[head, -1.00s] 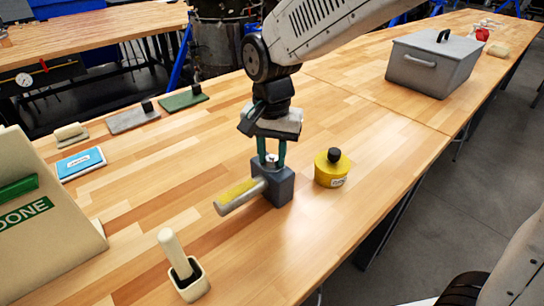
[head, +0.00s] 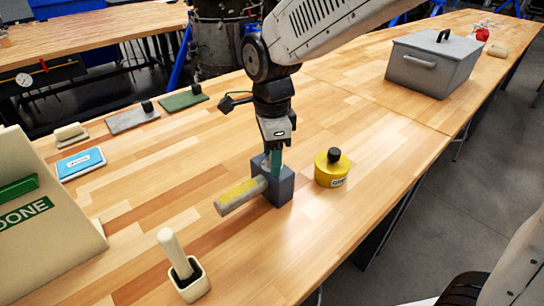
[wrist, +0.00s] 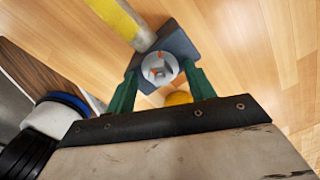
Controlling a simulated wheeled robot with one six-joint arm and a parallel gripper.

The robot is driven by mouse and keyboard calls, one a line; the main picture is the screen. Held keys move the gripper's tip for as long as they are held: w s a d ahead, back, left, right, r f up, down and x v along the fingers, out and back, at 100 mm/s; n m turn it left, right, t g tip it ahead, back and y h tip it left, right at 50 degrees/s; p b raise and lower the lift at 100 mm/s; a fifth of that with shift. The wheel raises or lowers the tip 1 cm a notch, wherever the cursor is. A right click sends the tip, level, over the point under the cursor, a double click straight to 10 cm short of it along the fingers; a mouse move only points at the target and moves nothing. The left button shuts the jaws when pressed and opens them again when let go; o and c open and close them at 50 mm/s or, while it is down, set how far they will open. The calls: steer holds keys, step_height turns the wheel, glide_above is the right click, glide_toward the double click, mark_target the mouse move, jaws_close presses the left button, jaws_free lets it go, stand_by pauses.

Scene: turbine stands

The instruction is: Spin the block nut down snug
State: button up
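The dark grey block (head: 284,190) stands on the wooden bench, with a pale bar (head: 240,195) bearing a yellow band sticking out to its left. In the wrist view the round silver block nut (wrist: 160,68) sits on the block's top face, with a cross-shaped mark and orange bits on it. My gripper (wrist: 160,72) points down over the block. Its two green fingers stand on either side of the nut, with a small gap showing at each side, so it looks open around the nut.
A yellow pot (head: 330,170) with a black knob stands just right of the block. A cream holder (head: 188,280) with a handle stands at the front left. A beige DONE stand (head: 50,235) is at the left edge. A grey lidded box (head: 433,65) stands at the back right.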

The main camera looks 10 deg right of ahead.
steer(key=shift+o, duration=0.2)
steer(key=shift+r, duration=2.5)
steer(key=c, duration=0.3)
step_height(320, 180, up, 3)
steer(key=shift+f, duration=4)
jaws_close()
steer(key=shift+o, duration=1)
jaws_free()
